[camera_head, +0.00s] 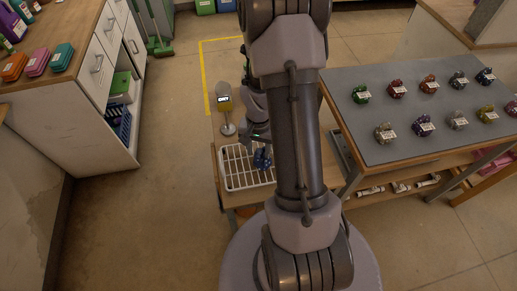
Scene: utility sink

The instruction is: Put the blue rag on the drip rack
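The white drip rack (233,181), a wire grid with a raised rim, lies on a low wooden surface left of my arm. The blue rag (262,159) is a small bunched dark-blue shape at the rack's right part, beside my arm. My gripper (260,147) is right above the rag, at its upper edge, and partly hidden by my arm. The view is too small to tell whether the fingers are closed on the rag, or whether the rag rests on the grid or hangs just above it. My arm hides the area right of the rag.
A grey-topped table (400,100) with several colored, labeled items is at right. A white cabinet (60,125) with colored boxes is at left. The floor (150,200) between the cabinet and rack is clear.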

